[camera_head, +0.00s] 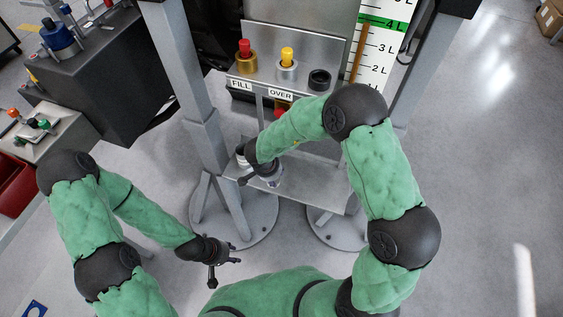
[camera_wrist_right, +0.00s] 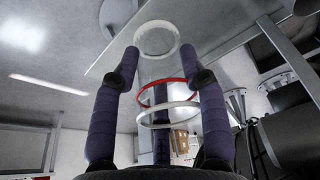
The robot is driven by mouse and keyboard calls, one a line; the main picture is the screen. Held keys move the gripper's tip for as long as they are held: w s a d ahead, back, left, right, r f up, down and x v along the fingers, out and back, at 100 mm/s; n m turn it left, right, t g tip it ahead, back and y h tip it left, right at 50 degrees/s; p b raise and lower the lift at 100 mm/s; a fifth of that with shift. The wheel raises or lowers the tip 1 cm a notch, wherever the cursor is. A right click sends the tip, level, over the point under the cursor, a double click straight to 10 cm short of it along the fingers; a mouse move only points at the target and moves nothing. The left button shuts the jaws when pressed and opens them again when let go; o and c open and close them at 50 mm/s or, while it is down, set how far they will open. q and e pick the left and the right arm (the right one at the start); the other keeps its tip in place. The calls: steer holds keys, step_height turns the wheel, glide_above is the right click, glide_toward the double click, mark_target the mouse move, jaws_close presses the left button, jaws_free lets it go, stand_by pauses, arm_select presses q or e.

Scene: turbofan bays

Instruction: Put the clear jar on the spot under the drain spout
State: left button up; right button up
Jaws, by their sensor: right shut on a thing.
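The clear jar (camera_wrist_right: 158,68) is in the right wrist view between the fingers of my right gripper (camera_wrist_right: 159,58). It has a red band and a pale ring. In the head view my right gripper (camera_head: 262,176) is shut on the jar at the lower metal shelf (camera_head: 310,190), and arm and gripper hide most of the jar. I cannot tell whether the jar touches the shelf. The drain spout and the spot under it are not clearly visible behind my right arm. My left gripper (camera_head: 223,272) is open and empty, in front of the stand's left foot.
The metal stand has grey posts (camera_head: 205,130) and round feet (camera_head: 240,222). Its upper panel holds a red knob (camera_head: 245,50), a yellow knob (camera_head: 287,56), a black ring (camera_head: 319,80), and FILL and OVER labels. A litre scale (camera_head: 378,45) stands at right. A dark cabinet (camera_head: 100,85) is at left.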

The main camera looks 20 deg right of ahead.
steer(key=w+d+f+b, duration=0.2)
steer(key=w, duration=0.1)
steer(key=w+d+f+b, duration=0.2)
steer(key=w+f, duration=0.1)
steer(key=w+d+f+b, duration=0.2)
steer(key=w+f, duration=0.1)
steer(key=w, duration=0.1)
steer(key=shift+f, duration=0.15)
steer(key=shift+w+d+f, duration=0.3)
steer(key=b+x, duration=0.1)
steer(key=x, duration=0.1)
steer(key=b+x, duration=0.2)
steer(key=shift+a+f+b, duration=0.15)
steer(key=shift+a+b, duration=0.05)
steer(key=shift+b, duration=0.1)
steer(key=shift+s, duration=0.1)
steer(key=o, duration=1)
steer(key=shift+o, duration=0.2)
